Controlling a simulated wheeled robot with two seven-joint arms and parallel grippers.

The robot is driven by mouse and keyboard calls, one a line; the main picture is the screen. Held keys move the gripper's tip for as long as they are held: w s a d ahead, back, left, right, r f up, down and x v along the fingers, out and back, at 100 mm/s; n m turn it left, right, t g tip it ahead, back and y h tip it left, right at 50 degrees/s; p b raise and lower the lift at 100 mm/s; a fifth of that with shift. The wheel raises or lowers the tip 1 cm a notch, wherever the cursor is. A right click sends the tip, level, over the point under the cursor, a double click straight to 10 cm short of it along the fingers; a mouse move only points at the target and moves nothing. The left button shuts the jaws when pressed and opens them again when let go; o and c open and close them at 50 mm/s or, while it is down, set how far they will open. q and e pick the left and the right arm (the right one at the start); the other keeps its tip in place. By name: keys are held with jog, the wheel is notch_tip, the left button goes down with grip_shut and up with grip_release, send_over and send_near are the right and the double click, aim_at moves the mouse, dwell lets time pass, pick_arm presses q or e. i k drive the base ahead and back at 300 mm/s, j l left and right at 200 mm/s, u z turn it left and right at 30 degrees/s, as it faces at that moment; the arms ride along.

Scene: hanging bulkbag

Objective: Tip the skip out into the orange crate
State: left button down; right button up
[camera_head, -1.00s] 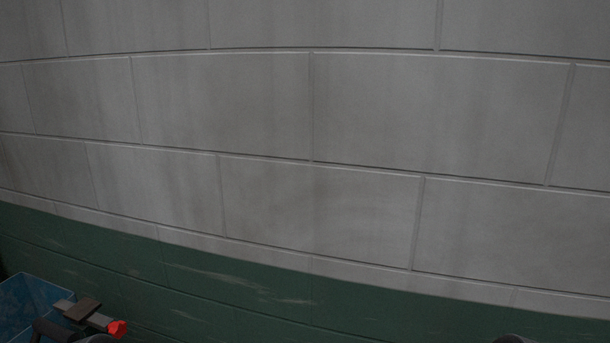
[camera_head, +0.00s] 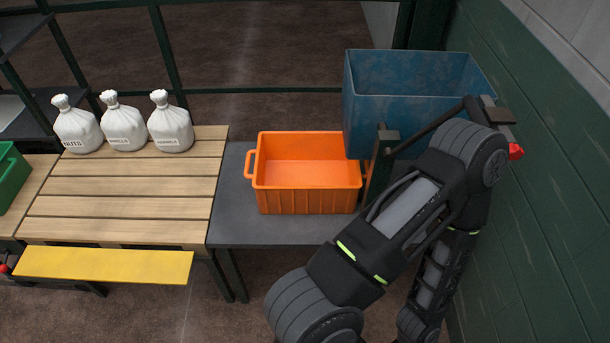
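The blue skip (camera_head: 405,75) is at the upper right, upright, with its open top facing up. Its inner walls show, but its floor and contents do not. A dark bar and posts (camera_head: 385,150) stand at its near side, with a red knob (camera_head: 516,151) at the right. The orange crate (camera_head: 310,202) sits on a dark table, just left of and nearer than the skip, and looks empty inside. One of my arms rises from the bottom, bends in front of the skip and runs back down. Neither gripper shows in this view.
A dark grey table (camera_head: 270,232) carries the crate. A slatted wooden bench (camera_head: 125,190) at left holds three white sacks (camera_head: 124,128). A yellow board (camera_head: 105,265) runs along its front. A green bin (camera_head: 10,175) is at far left. A green wall (camera_head: 545,160) closes the right side.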

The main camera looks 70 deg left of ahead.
aim_at(412, 93)
jog(key=u, duration=2.3)
